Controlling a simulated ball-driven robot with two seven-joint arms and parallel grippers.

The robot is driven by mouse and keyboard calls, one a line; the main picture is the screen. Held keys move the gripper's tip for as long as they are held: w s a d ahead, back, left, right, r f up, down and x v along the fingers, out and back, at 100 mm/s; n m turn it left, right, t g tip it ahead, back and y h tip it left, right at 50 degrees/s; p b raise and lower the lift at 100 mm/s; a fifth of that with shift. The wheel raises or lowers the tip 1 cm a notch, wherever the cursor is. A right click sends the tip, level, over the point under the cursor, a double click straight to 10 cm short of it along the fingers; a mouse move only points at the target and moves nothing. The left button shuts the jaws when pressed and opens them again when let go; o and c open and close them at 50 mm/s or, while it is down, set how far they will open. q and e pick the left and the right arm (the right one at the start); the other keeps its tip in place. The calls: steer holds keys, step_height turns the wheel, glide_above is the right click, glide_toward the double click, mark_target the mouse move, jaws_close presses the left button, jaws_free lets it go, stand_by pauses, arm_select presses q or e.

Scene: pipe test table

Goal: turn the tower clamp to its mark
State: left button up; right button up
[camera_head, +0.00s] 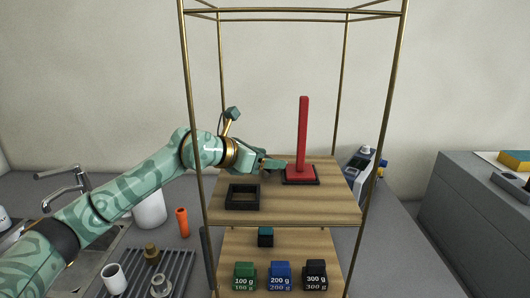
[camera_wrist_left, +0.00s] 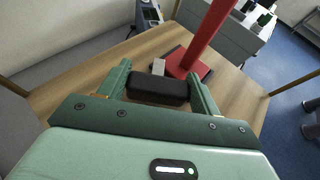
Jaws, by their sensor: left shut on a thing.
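A red tower (camera_head: 303,135) stands upright on a dark square base (camera_head: 301,181) on the upper wooden shelf. It also shows at the top of the left wrist view (camera_wrist_left: 207,38), with its red foot (camera_wrist_left: 186,64). My left gripper (camera_head: 274,165) reaches in from the left, just left of the tower's foot. In the left wrist view its fingers (camera_wrist_left: 160,82) are shut on a dark block (camera_wrist_left: 157,92), perhaps the clamp's handle. A small pale block (camera_wrist_left: 158,67) sits just beyond it. I cannot make out the mark. My right gripper is not in view.
Brass posts (camera_head: 196,130) frame the shelves. A black open frame (camera_head: 242,208) lies on the upper shelf (camera_head: 325,208), front left. The lower shelf holds weights (camera_head: 280,276) and a dark teal cube (camera_head: 265,237). A drying rack (camera_head: 175,265) and orange tube (camera_head: 182,222) are left.

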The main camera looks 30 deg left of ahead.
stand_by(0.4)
arm_select(q)
steer(key=o, duration=1)
steer(key=b+v, duration=0.1)
steer(key=v, duration=0.5)
steer(key=shift+s+a, duration=0.2)
steer(key=shift+s, duration=0.05)
steer(key=shift+s+a+r, duration=0.1)
steer(key=shift+s+r, duration=0.15)
steer(key=shift+s, duration=0.1)
